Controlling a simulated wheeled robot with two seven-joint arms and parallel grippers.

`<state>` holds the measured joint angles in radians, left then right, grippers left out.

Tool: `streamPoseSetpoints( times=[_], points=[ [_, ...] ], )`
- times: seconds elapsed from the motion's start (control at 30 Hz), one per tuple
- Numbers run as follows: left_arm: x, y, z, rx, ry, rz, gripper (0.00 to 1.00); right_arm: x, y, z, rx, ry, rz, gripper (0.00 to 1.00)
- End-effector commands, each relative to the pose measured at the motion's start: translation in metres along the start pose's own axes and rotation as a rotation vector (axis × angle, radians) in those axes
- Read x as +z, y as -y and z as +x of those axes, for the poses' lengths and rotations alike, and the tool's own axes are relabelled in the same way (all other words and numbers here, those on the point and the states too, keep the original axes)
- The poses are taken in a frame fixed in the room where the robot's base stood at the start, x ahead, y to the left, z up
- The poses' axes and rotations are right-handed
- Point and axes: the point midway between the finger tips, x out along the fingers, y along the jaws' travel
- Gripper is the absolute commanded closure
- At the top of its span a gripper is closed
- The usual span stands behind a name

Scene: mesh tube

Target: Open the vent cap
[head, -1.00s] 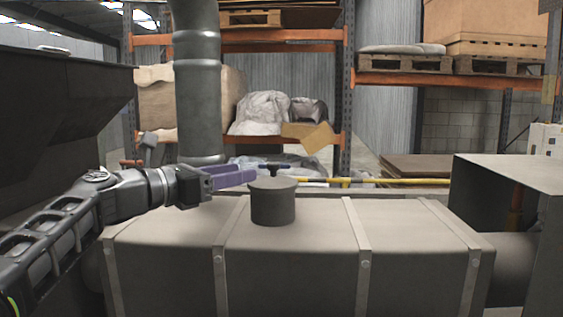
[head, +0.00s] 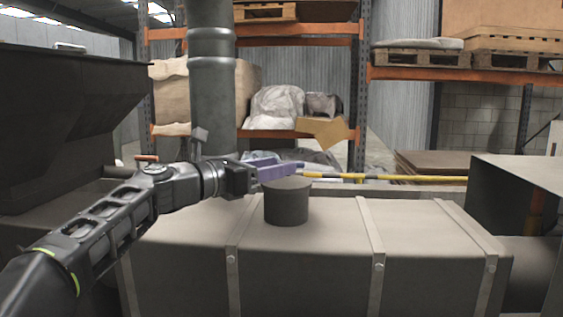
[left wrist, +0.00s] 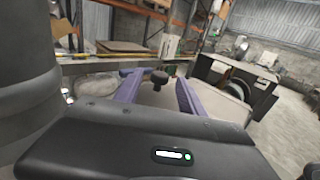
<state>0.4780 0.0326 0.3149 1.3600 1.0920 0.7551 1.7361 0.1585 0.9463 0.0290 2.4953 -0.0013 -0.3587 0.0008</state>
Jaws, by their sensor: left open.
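The vent cap (head: 286,205) is a dark grey round cylinder standing upright on top of a large tan-grey box-shaped housing (head: 310,235). My left gripper (head: 282,169), with purple fingers, is at the cap's top from the left in the head view. In the left wrist view its fingers (left wrist: 159,78) are open, one on each side of the cap's black handle (left wrist: 158,77). A gap seems to show between the handle and each finger. In the head view the handle is hidden by the fingers. My right gripper is not in view.
A thick vertical pipe (head: 212,80) rises behind my left forearm. A dark hopper (head: 60,120) stands at the left and a metal cabinet (head: 520,180) at the right. A yellow and black bar (head: 390,179) runs behind the housing. Its top right of the cap is clear.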

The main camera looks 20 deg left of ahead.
Motion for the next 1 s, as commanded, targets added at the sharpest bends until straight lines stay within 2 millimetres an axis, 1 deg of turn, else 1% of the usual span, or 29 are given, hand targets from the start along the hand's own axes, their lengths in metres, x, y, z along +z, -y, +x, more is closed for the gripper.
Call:
streamPoseSetpoints(
  times=[0.03,0.17,0.47,1.0],
  points=[
    [0.002,0.000,0.007,-0.002,0.000,-0.002,0.53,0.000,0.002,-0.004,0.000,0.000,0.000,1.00],
    [0.001,0.000,0.018,-0.001,0.000,0.000,0.53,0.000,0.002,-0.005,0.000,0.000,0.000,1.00],
    [0.000,0.000,0.020,0.000,0.000,0.000,0.53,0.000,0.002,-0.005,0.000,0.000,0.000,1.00],
    [0.000,0.000,0.020,0.000,0.000,0.000,0.97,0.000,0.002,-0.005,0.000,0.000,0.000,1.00]
  ],
)
